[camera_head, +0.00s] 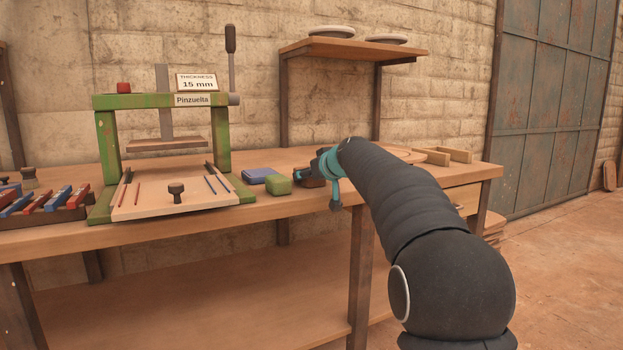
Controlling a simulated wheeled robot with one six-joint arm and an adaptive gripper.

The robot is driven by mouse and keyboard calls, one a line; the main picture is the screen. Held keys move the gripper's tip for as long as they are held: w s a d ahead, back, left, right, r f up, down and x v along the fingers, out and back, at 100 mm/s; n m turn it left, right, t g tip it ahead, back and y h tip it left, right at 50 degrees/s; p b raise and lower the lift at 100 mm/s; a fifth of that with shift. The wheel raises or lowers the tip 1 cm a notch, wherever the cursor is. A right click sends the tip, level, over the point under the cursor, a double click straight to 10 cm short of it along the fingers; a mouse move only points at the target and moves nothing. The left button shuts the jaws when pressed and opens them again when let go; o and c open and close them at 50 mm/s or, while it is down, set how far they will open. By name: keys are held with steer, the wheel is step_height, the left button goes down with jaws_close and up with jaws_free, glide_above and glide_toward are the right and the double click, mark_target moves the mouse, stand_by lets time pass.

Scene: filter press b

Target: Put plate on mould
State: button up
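My gripper (301,174), teal and black, is over the bench right of the green press, beside a small brown block (314,182). It is seen from behind and side; its fingers are too small to tell whether they are open, or whether they touch the block. A pale flat board (150,205) lies in the press base, with a dark knob (176,191) on it and thin red and blue rods at its sides. I cannot tell which thing is the plate or the mould.
The green press (107,150) has a raised wooden platen (165,144) and a sign reading 15 mm. Green (278,185) and blue (258,175) blocks lie between press and gripper. A rack of coloured bars (50,205) stands left. A wall shelf (350,48) holds two round dishes.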

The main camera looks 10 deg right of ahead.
steer(key=shift+r, duration=0.1)
steer(key=o, duration=1.6)
steer(key=b+v, duration=0.1)
steer(key=v, duration=1.1)
